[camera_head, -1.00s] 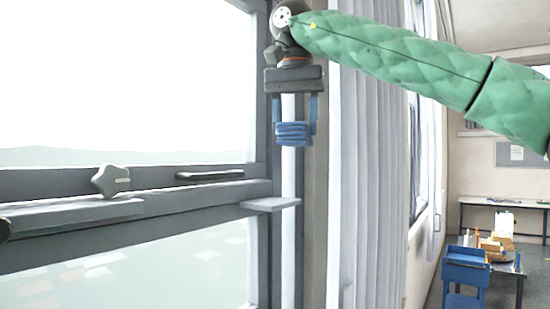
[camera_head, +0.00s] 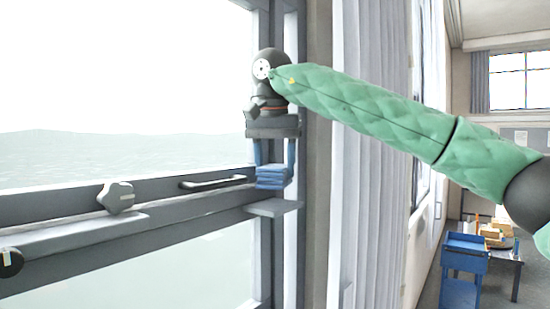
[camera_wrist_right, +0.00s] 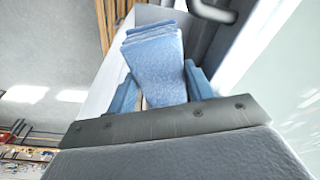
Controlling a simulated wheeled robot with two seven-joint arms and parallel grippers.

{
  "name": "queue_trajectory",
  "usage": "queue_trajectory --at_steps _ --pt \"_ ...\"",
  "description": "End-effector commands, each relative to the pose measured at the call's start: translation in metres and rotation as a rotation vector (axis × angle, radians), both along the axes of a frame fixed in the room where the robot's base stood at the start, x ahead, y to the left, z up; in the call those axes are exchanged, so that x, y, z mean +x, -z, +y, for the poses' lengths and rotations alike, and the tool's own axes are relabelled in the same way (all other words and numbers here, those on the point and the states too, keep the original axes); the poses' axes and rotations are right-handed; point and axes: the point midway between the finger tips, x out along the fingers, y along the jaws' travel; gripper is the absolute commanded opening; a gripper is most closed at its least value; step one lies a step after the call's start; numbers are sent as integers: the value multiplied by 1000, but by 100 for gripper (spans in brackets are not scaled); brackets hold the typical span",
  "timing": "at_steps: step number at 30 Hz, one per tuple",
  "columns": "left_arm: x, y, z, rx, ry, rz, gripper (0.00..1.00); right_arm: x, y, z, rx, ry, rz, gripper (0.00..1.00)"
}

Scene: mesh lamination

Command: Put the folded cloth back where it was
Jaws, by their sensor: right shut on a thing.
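The folded cloth (camera_head: 272,177) is a small stack of blue layers. My right gripper (camera_head: 273,166) points down and is shut on it, with one blue finger on each side. The cloth is just above a small grey ledge (camera_head: 273,207) that sticks out from the window frame. A gap still seems to show between them. In the right wrist view the cloth (camera_wrist_right: 155,65) sits between the fingers, its layers stacked. My left gripper is not in view.
The window frame (camera_head: 215,215) carries a star-shaped knob (camera_head: 118,197), a dark bar handle (camera_head: 213,181) and a dark round thing (camera_head: 10,262) at the left edge. A grey curtain (camera_head: 365,190) hangs right of the ledge. A blue cart (camera_head: 463,265) stands far off.

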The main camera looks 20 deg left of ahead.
Motion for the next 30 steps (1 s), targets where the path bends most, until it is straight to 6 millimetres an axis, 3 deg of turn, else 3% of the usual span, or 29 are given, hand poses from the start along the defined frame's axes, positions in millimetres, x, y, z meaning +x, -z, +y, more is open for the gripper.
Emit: queue_trajectory --at_steps 11,12,15,23,30 --pt "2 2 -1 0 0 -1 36 0 5 0 0 0 0 34" --pt "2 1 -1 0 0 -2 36 0 4 0 0 0 0 58" --pt "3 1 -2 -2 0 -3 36 0 4 0 0 0 0 74" --pt "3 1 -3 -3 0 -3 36 0 3 0 0 0 0 74" --pt "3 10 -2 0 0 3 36 -2 -14 0 0 2 -2 74"
